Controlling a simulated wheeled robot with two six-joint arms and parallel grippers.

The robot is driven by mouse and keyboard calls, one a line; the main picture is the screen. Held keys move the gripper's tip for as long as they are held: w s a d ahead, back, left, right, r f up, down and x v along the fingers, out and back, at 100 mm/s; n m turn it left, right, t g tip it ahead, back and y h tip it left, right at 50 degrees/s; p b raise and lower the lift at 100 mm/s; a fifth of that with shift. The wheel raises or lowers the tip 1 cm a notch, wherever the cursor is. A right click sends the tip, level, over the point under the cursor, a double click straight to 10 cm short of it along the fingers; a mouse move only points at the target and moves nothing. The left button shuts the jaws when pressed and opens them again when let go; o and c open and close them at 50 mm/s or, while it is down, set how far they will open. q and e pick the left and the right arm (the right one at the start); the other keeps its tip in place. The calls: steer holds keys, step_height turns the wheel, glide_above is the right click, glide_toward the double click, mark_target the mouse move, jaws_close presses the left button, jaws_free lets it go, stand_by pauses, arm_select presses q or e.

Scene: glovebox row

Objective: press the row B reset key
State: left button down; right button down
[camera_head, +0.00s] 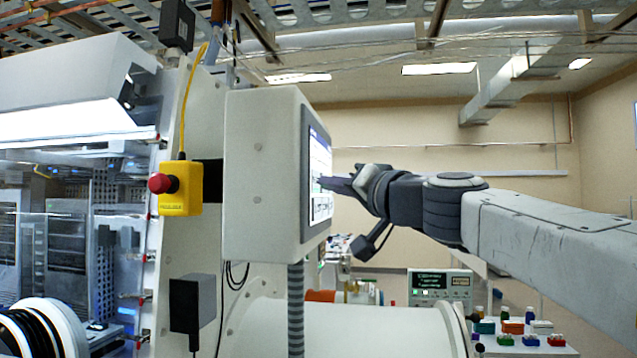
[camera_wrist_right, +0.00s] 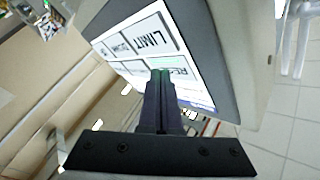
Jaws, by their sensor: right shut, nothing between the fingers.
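A touch panel screen (camera_head: 319,178) is set in the face of a pale box and is seen nearly edge-on in the head view. In the wrist view the white screen (camera_wrist_right: 122,42) shows several outlined keys, tilted. One key reads LIMIT (camera_wrist_right: 152,38). A key beside it starts with "RES" (camera_wrist_right: 181,70) and has a green strip; the fingers partly cover it. No row letter is readable. My right gripper (camera_head: 321,182) is shut and empty, its tips at the screen; it also shows in the wrist view (camera_wrist_right: 160,73). I cannot tell whether the tips touch. My left gripper is out of view.
The panel box (camera_head: 262,175) stands on a ribbed post. A yellow box with a red emergency button (camera_head: 163,184) hangs to its left, beside the glovebox window. A pale cylinder (camera_head: 345,328) lies below. Small coloured blocks (camera_head: 513,327) stand at the lower right.

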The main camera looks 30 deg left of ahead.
steer(key=shift+w+d+b, duration=0.25)
steer(key=shift+d+b, duration=0.15)
steer(key=shift+d, duration=0.4)
steer(key=shift+w+d+b, duration=0.2)
steer(key=shift+d+b, duration=0.1)
steer(key=shift+d, duration=0.5)
steer(key=shift+w+d+b, duration=0.25)
steer(key=shift+d+b, duration=0.1)
steer(key=shift+d, duration=0.45)
steer(key=shift+w+d+b, duration=0.2)
steer(key=shift+d+b, duration=0.1)
steer(key=shift+d, duration=0.5)
